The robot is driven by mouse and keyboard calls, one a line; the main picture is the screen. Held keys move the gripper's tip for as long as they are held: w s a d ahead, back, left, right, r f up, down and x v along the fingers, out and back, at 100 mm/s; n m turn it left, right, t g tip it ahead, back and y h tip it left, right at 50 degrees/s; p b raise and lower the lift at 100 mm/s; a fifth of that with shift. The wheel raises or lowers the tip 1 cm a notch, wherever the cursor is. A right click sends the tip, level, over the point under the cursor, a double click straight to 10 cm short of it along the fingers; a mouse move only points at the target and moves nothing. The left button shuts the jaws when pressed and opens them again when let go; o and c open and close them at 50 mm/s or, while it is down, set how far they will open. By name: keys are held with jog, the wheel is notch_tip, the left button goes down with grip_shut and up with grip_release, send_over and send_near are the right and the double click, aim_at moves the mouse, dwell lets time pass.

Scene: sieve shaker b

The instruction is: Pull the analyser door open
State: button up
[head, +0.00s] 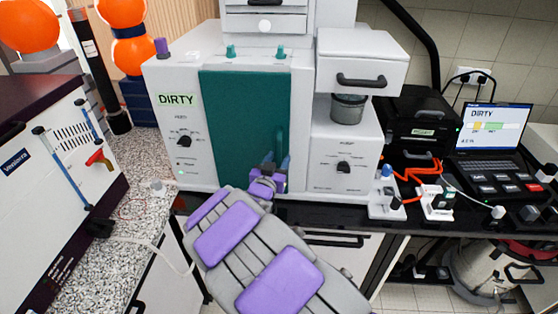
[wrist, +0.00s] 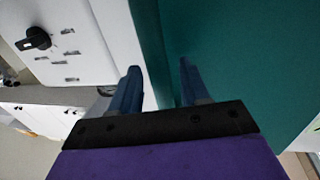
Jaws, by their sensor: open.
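The analyser door (head: 243,115) is a dark teal panel in the middle of a white machine front in the head view. It looks closed. A faint green upright bar, perhaps its handle, shows near its lower right part, partly hidden by my gripper. My gripper (head: 277,163) is in front of the door's lower right corner, with blue fingers and a purple body. In the wrist view, my gripper (wrist: 156,84) is open, with nothing seen between its fingertips. The teal door (wrist: 235,60) fills the right side there, and its border with the white panel runs between the fingers. Contact cannot be told.
White panels with black knobs (head: 344,167) flank the door; the left one bears a DIRTY label (head: 177,99). A drawer with a black handle (head: 361,80) juts out at upper right. Small devices (head: 387,199) and a laptop (head: 493,128) stand on the black counter at right.

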jog(key=shift+w+a+f, duration=0.15)
jog(key=shift+w+a, duration=0.25)
jog(key=shift+w, duration=0.15)
jog(key=shift+s+a, duration=0.1)
jog(key=shift+a, duration=0.1)
jog(key=shift+d+r, duration=0.2)
jog(key=shift+d, duration=0.35)
jog(key=shift+d+r, duration=0.15)
jog(key=shift+d, duration=0.35)
jog(key=shift+c, duration=0.4)
jog(key=shift+s+a+f, duration=0.1)
jog(key=shift+a, duration=0.55)
jog(key=c, duration=0.6)
jog(key=shift+d, duration=0.25)
grip_shut()
